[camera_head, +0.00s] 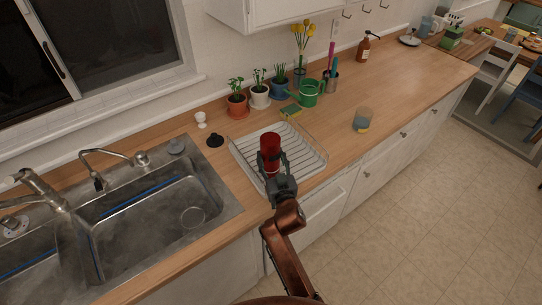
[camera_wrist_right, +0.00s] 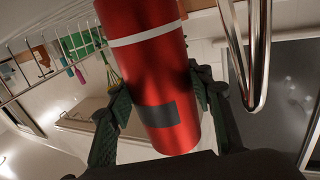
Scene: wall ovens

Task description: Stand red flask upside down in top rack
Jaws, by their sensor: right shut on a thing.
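The red flask (camera_head: 270,152) is in my right gripper (camera_head: 280,183), which is shut around its body. In the head view it looks about upright, over or in front of the white wire dish rack (camera_head: 306,152). I cannot tell if it touches the rack or which end is up. In the right wrist view the flask (camera_wrist_right: 158,75) fills the middle, with a white band and a dark label, between the two dark fingers (camera_wrist_right: 160,118). My left gripper is in neither view.
A steel sink (camera_head: 150,225) lies left of the rack. A black stopper (camera_head: 215,140) and a white cup (camera_head: 201,120) stand beside it.

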